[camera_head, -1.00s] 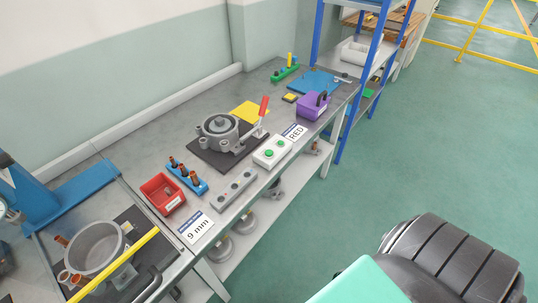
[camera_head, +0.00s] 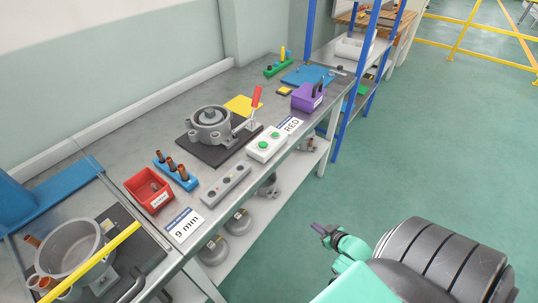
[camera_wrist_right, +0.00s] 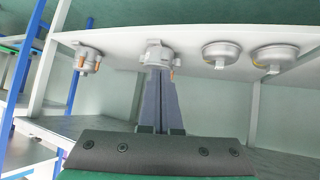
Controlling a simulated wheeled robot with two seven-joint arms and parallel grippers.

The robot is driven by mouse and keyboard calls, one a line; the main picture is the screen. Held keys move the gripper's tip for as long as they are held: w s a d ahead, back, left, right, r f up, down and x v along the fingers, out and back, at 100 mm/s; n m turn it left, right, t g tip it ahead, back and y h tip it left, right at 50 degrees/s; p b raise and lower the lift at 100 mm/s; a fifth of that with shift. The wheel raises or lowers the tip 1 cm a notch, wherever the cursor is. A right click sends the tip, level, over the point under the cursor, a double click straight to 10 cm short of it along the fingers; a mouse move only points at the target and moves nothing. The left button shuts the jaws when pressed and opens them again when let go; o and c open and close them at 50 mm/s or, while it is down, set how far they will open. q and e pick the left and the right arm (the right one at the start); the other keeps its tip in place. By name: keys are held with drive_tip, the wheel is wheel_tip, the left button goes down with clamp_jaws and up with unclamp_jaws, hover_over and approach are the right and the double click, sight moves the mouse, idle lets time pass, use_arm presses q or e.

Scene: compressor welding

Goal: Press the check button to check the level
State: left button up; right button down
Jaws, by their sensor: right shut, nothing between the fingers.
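A white box (camera_head: 267,144) with two green buttons sits at the front edge of the workbench, beside the RED sign. A grey box (camera_head: 226,183) with several small round controls lies nearer, along the same edge. I cannot tell from markings which control is the check button. My right gripper (camera_head: 317,229) is over the green floor, to the right of the bench and apart from both boxes. Its fingers (camera_wrist_right: 157,82) are together and empty in the right wrist view. My left gripper is not in view.
The workbench holds a grey compressor part on a dark plate (camera_head: 207,153), a red bin (camera_head: 149,190), a blue rack (camera_head: 176,172), a purple box (camera_head: 308,97) and a 9 mm sign (camera_head: 184,225). Compressor parts stand on the lower shelf (camera_wrist_right: 115,46). Floor at right is clear.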

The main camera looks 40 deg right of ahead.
sight(269, 150)
drive_tip(key=w+d+r+t+y+b, duration=0.1)
drive_tip(key=w+r+t+b, duration=0.1)
drive_tip(key=w+r+t, duration=0.3)
drive_tip(key=w+d+r+b, duration=0.1)
drive_tip(key=w+r, duration=0.3)
drive_tip(key=r, duration=0.3)
use_arm(q)
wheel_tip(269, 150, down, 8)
drive_tip(key=b, duration=0.3)
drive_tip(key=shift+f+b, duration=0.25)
drive_tip(key=shift+b, duration=0.15)
use_arm(e)
drive_tip(key=w+a+r+n+t+y, duration=0.1)
drive_tip(key=a+r+t+y, duration=0.1)
drive_tip(key=r, duration=0.7)
drive_tip(key=w+a+r+n+t+y, duration=0.2)
drive_tip(key=a+r+t+y, duration=0.1)
drive_tip(key=r, duration=0.6)
drive_tip(key=shift+w+a+r+n+t+y, duration=0.15)
drive_tip(key=shift+a+r+n+t+y, duration=0.25)
drive_tip(key=shift+y, duration=0.7)
drive_tip(key=shift+a+f, duration=0.15)
